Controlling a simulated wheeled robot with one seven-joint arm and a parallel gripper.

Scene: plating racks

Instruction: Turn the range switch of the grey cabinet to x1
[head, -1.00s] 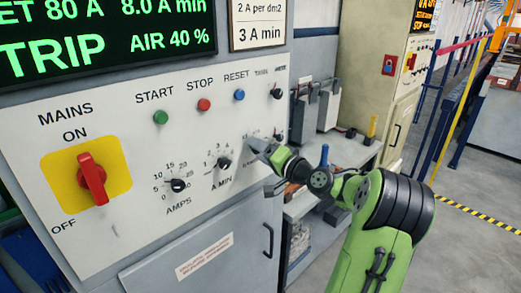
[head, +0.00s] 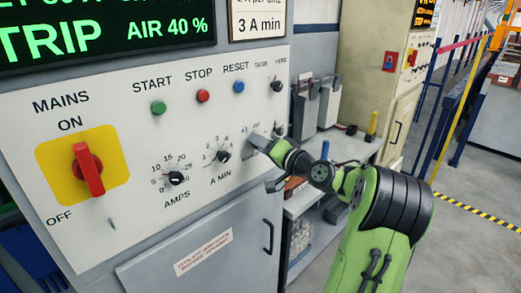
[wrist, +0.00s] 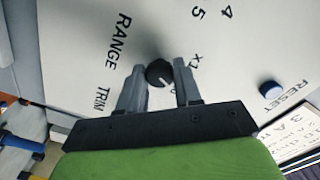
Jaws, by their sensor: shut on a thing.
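The range switch (wrist: 157,72) is a small black round knob with a white pointer mark, on the pale panel of the grey cabinet (head: 120,128). In the wrist view my gripper (wrist: 162,67) has one grey finger on each side of it, shut on it. The pointer mark faces down and slightly right, towards a partly hidden label ending in 0. The x1 label (wrist: 195,61) stands to the right of the knob, beside the right finger. In the head view my gripper (head: 258,142) is at the panel's right part and hides the switch.
The A MIN knob (head: 223,156) is close left of my gripper. The red MAINS handle (head: 88,169) is far left.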

